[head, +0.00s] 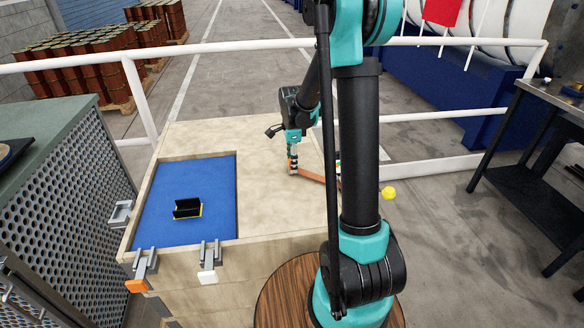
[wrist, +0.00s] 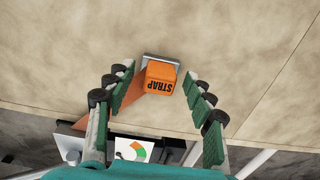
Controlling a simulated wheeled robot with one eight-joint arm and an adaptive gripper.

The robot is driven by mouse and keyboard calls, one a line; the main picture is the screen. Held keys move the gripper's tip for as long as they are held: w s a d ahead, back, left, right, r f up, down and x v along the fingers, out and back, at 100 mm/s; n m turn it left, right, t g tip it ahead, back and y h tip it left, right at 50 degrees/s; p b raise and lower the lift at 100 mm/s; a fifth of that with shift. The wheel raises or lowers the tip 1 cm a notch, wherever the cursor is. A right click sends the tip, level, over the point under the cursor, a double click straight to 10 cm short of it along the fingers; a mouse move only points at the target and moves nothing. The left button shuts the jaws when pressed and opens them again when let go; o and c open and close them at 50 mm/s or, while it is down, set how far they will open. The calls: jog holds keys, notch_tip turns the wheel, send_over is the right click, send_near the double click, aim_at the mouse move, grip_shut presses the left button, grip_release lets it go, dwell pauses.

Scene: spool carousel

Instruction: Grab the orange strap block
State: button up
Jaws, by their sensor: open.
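The orange strap block (wrist: 159,78) shows in the wrist view, with "STRAP" in black on its face. It sits at a grey metal plate (wrist: 176,61) on the beige wooden top. My gripper (wrist: 160,90) is open, with one finger on each side of the block and gaps visible between them. In the head view my gripper (head: 293,168) points down at the wooden top (head: 265,140). The block is small there and mostly hidden by the gripper.
A blue recessed mat (head: 150,215) holds a black and yellow holder (head: 187,208) at the left. Grey clamps (head: 209,255) line the front edge. An orange-brown strip (head: 314,175) runs beside my gripper. White railings (head: 130,85) stand behind the wooden top.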

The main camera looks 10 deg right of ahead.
grip_shut()
dwell(0.4)
